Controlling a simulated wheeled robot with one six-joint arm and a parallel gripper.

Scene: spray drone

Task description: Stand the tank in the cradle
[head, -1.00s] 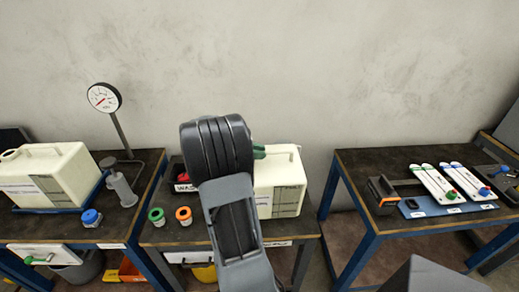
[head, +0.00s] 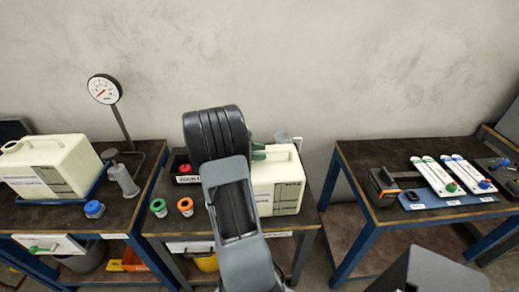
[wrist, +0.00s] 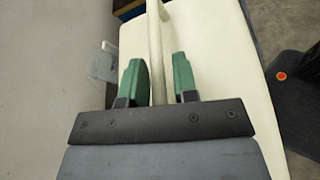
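A cream tank (head: 282,192) with a top handle stands upright on the middle bench, partly hidden by my arm. My gripper (head: 258,151) is at its top; only a bit of green finger shows in the head view. In the wrist view my gripper (wrist: 159,82) has one green finger on each side of the tank's handle (wrist: 157,45). A narrow gap shows on the right of the bar, so the fingers look open around it. A second cream tank (head: 62,168) stands at the left in a blue frame (head: 101,183), which looks like a cradle.
Green-ringed (head: 158,207) and orange-ringed (head: 185,206) caps stand left of the middle tank, near a dark bin (head: 181,165). A clear cup (head: 283,136) is behind the tank. A pressure gauge (head: 104,88) stands on the left bench. A floor gap separates the right bench (head: 372,152).

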